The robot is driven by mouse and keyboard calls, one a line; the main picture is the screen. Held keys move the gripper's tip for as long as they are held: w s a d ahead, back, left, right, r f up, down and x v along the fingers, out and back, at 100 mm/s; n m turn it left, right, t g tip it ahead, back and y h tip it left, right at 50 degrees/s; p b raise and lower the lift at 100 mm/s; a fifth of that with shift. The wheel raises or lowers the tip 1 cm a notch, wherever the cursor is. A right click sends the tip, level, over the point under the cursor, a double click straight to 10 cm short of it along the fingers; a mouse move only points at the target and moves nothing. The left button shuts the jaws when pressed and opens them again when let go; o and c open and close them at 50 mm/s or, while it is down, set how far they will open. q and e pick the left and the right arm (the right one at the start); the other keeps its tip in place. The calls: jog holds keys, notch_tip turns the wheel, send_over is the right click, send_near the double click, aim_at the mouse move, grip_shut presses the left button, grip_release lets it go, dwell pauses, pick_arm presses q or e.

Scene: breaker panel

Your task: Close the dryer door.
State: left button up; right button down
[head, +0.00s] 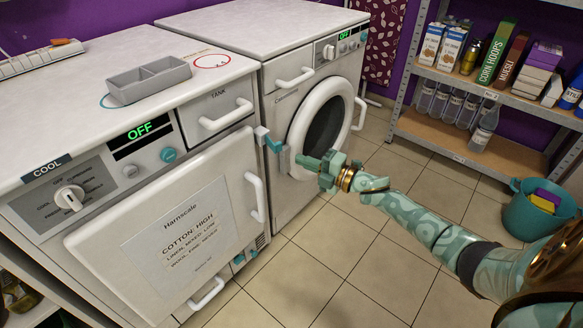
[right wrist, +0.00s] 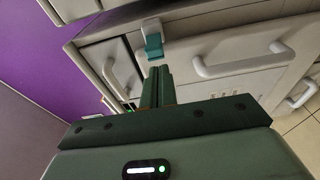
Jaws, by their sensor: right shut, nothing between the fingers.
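The dryer door (head: 165,225) is a white squarish panel with a paper label and a white handle (head: 255,197) near its right edge. It appears to stand slightly out from the dryer front (head: 195,125), though the gap is hard to judge. A teal and grey catch (head: 268,140) sits at its upper right corner. My right gripper (head: 302,161) is shut and empty, a little right of the catch, apart from the door. In the right wrist view, my closed fingers (right wrist: 158,72) point toward the catch (right wrist: 153,42), with the door handle (right wrist: 240,60) to the right. My left gripper is out of view.
A second machine with a round door (head: 348,118) stands right of the dryer, close behind my right gripper. A grey two-part tray (head: 148,82) lies on the dryer top. Shelves (head: 470,140) and a teal tub (head: 540,222) stand at the right. The tiled floor (head: 350,245) ahead is clear.

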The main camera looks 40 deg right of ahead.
jog(key=shift+s+d+r, duration=0.1)
jog(key=shift+s+d, duration=0.05)
jog(key=shift+d, duration=2)
